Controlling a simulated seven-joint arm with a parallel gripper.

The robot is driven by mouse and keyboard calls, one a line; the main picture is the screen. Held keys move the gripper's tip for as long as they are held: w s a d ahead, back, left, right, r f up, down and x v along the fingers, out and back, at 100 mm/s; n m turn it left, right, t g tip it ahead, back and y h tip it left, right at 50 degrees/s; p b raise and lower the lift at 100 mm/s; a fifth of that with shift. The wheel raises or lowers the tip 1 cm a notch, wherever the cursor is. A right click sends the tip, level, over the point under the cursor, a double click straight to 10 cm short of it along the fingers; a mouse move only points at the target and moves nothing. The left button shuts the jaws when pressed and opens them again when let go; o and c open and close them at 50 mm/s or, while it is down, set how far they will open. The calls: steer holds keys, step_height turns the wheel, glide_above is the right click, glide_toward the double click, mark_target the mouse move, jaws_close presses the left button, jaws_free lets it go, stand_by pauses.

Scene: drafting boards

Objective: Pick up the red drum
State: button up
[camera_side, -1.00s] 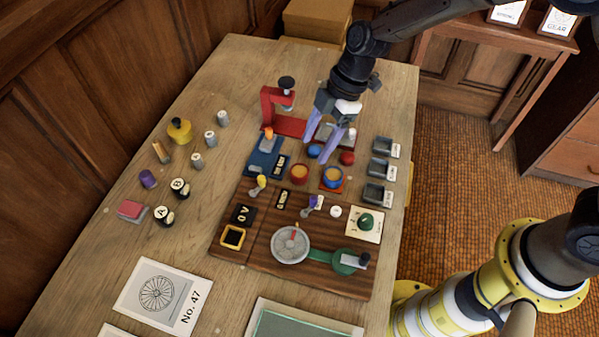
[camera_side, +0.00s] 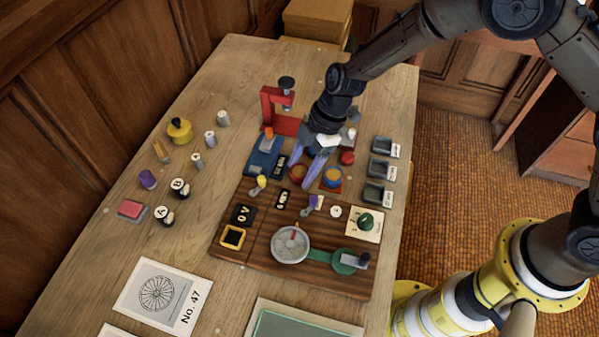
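The red drum (camera_side: 298,175) is a short red cylinder with a tan top, standing on the dark wooden board (camera_side: 262,222). My gripper (camera_side: 302,170) points down at it, with its pale purple fingers apart. One finger is on the drum's left far side and the other on its right, partly hiding the drum. I cannot tell whether the fingertips touch it or are still above it.
A blue drum (camera_side: 333,178) with a tan top stands close on the right, on a red square. A red ball (camera_side: 347,158) is behind it. A red press (camera_side: 270,105) stands at the back left. Grey trays (camera_side: 378,169) line the right side.

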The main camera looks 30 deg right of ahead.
steer(key=c, duration=0.9)
jaws_close()
steer(key=shift+r, duration=0.1)
